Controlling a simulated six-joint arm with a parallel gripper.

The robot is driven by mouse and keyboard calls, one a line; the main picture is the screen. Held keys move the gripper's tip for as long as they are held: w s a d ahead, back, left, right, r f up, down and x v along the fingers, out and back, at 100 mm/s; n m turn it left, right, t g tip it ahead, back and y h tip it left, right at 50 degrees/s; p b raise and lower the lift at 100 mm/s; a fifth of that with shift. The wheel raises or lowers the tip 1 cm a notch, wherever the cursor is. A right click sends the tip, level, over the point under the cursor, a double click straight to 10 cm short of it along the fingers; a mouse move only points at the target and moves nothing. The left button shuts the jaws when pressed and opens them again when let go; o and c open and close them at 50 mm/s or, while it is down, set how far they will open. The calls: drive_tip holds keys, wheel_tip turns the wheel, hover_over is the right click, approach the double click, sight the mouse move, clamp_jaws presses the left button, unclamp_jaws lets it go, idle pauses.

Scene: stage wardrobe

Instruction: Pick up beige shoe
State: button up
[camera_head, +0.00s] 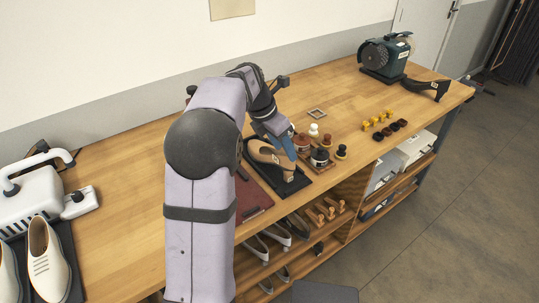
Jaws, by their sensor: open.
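A beige shoe (262,153) lies on a black mat (292,187) on the wooden bench, with part of it hidden behind my arm. My gripper (285,150) is just above and beside this shoe, with its blue-grey fingers pointing down. It is open, and nothing shows held in it. I cannot tell whether the fingers touch the shoe. A pair of cream lace-up shoes (46,262) stands on a dark mat at the far left, partly cut off by the frame edge.
Round tins (319,157) and small jars stand close right of my gripper. Shelves hold things below.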

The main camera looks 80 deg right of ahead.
sight(289, 168)
drive_tip(key=shift+p+x, duration=0.7)
drive_tip(key=shift+x, duration=2)
drive_tip(key=shift+s+d+r, duration=0.1)
drive_tip(key=shift+r, duration=0.05)
drive_tip(key=c, duration=1.1)
drive_tip(key=shift+r, duration=0.1)
